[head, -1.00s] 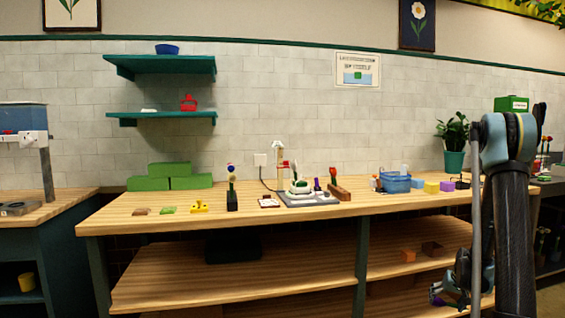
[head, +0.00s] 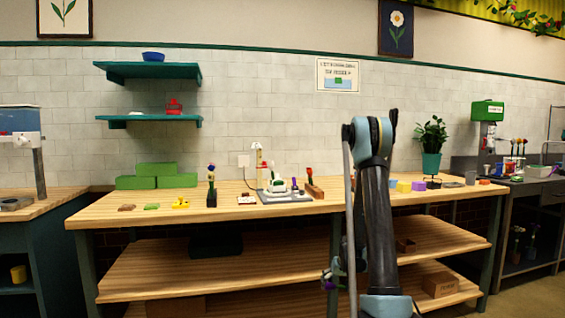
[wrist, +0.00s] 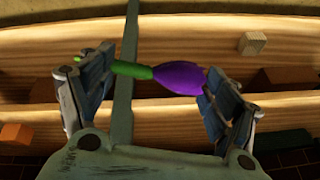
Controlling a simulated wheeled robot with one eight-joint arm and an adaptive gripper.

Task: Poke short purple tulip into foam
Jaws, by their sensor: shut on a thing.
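My gripper (wrist: 160,85) is shut on the short purple tulip (wrist: 182,78), which lies crosswise between the fingers. Its purple head is at the right finger and its green stem (wrist: 132,70) at the left finger. In the head view my gripper (head: 332,278) hangs low in front of the workbench, at about the lower shelves, partly beside my arm. Green foam-like blocks (head: 157,176) are stacked at the back left of the benchtop. A white piece with a green part (head: 278,186) sits on a grey base mid-bench; I cannot tell which is the task's foam.
The wooden bench (head: 130,210) has two lower shelves. A black holder with a flower (head: 211,196), a yellow item (head: 181,203) and a plant pot (head: 431,164) stand on top. The front strip of the benchtop is mostly clear. A cardboard box (head: 440,284) sits low right.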

